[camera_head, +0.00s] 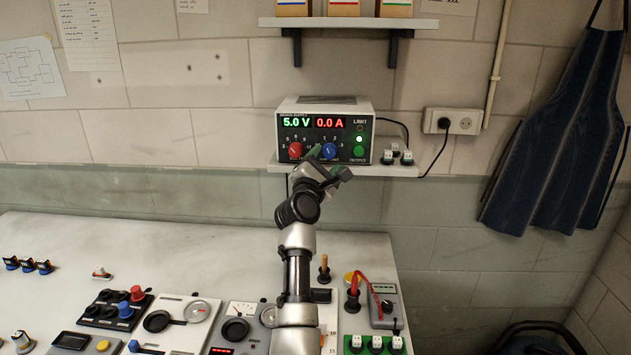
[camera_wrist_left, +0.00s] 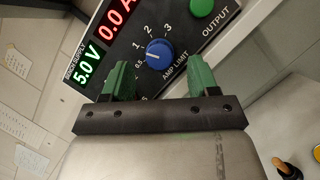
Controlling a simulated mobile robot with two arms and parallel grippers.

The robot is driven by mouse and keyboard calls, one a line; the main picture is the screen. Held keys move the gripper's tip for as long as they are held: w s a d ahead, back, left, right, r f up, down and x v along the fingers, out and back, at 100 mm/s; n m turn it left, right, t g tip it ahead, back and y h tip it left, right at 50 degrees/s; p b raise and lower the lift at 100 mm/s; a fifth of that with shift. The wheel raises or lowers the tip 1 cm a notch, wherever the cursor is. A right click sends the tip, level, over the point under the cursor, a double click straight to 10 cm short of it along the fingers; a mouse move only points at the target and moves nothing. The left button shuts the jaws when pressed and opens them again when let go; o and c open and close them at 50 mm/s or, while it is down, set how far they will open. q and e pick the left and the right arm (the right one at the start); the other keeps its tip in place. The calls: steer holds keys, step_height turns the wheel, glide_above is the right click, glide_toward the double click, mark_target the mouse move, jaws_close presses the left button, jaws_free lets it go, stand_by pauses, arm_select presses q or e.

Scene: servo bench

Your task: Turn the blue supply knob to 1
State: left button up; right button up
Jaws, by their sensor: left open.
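The blue supply knob (camera_head: 329,150) is on the front of the bench supply (camera_head: 290,107), which stands on a small wall shelf. In the left wrist view the blue knob (camera_wrist_left: 158,53) sits beside the AMP LIMIT label, with 0.5, 1, 2 and 3 printed around it. I cannot clearly tell where its pointer stands. My left gripper (camera_head: 326,162) is just in front of the panel, partly covering its lower edge. In the wrist view its green fingers (camera_wrist_left: 160,78) are apart, with the knob beyond the gap between them. My right gripper is not in view.
A red knob (camera_head: 295,150) and a green button (camera_head: 358,151) flank the blue knob. The supply displays read 5.0 V and 0.0 A. White plugs (camera_head: 397,156) stand on the shelf at right. The workbench (camera_head: 150,250) below holds several instruments.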

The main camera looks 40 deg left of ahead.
arm_select(q)
steer(key=b+v, duration=0.1)
steer(key=v, duration=0.7)
steer(key=shift+b, duration=0.35)
steer(key=shift+s+d+f, duration=0.1)
steer(key=shift+f, duration=0.05)
